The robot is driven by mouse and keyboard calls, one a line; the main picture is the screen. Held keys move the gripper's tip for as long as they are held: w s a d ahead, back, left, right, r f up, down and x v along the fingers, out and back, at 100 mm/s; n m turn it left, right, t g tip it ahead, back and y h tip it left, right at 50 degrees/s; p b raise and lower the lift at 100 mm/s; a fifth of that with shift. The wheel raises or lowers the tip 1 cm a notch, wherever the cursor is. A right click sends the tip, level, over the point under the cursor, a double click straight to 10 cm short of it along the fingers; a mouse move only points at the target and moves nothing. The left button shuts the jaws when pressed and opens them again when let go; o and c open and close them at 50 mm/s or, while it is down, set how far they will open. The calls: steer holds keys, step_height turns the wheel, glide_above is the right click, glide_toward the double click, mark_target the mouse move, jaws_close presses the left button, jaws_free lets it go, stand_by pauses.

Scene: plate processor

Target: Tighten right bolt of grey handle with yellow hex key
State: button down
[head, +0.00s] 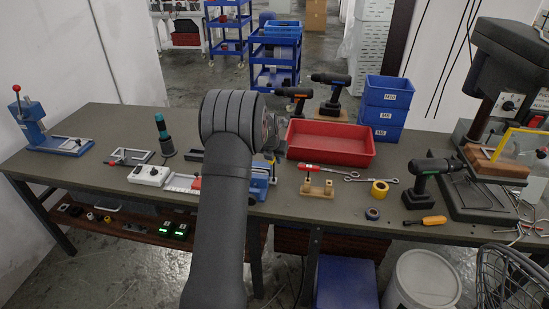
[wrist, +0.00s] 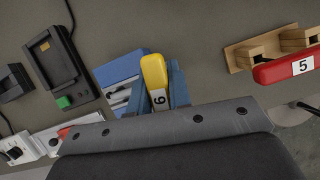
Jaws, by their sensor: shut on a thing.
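The yellow hex key (wrist: 154,75) shows its yellow handle, marked with a digit that looks like 6 or 9, at the middle of the wrist view. My gripper (wrist: 157,92) is shut on this handle, with a blue-grey finger at each side. The key's shaft cannot be made out.
A blue vise (head: 260,181) stands on the bench beside my arm. Right of it are a wooden holder (head: 316,190) and a red handle (wrist: 288,68) marked 5. A red bin (head: 330,143) stands behind. A black charger (wrist: 52,70) and a white box (head: 148,176) lie left.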

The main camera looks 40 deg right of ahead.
steer(key=shift+r, duration=0.15)
steer(key=shift+r, duration=1.85)
steer(key=shift+f, duration=0.1)
steer(key=shift+f, duration=1.6)
steer(key=shift+f, duration=0.15)
steer(key=shift+r, duration=1.85)
steer(key=shift+f, duration=0.15)
steer(key=shift+f, duration=1.55)
steer(key=shift+f, duration=0.25)
